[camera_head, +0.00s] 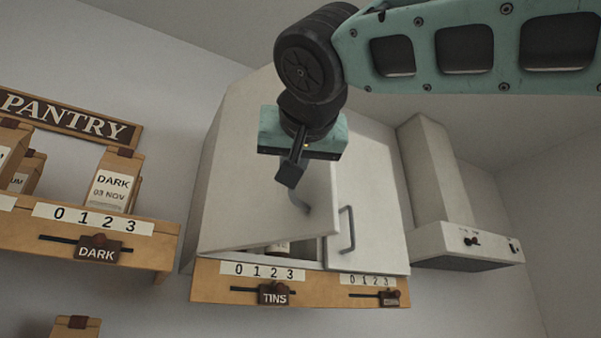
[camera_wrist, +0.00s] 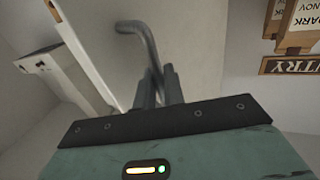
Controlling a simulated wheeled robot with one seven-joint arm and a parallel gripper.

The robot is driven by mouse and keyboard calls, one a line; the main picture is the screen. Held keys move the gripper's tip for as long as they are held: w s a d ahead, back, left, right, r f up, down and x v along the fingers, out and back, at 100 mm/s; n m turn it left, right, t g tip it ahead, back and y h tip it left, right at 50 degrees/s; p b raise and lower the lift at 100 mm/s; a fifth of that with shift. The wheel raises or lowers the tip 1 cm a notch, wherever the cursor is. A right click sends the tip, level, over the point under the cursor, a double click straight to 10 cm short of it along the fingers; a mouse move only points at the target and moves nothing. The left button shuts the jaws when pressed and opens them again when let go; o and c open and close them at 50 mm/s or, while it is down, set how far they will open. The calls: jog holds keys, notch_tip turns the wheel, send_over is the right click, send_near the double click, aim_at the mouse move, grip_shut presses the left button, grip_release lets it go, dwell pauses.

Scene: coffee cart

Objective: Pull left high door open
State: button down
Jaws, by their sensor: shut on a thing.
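The left high door (camera_head: 240,195) of the white wall cabinet is partly open, its right edge swung out from the cabinet. A gap shows under and behind it. My gripper (camera_head: 290,178) is at the door's grey bar handle (camera_head: 299,204), near the door's free edge. In the wrist view my gripper (camera_wrist: 159,85) is shut on one end of the handle (camera_wrist: 143,38); the handle's bent other end shows beyond the fingers. The exact grip is partly hidden by the fingers.
The right door (camera_head: 372,200) is shut, with its own handle (camera_head: 346,230). A label rail (camera_head: 215,290) runs below the cabinet. A range hood (camera_head: 440,190) stands to the right, a pantry shelf (camera_head: 160,250) with bags to the left. My arm crosses above.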

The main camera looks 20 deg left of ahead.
jog(key=s+a+m+t+h+p, duration=0.1)
jog(key=s+a+m+h+p, duration=0.2)
jog(key=s+a+p, duration=0.5)
jog(key=shift+s+a+h, duration=0.7)
jog(key=shift+s+a, duration=0.25)
jog(key=shift+s, duration=0.2)
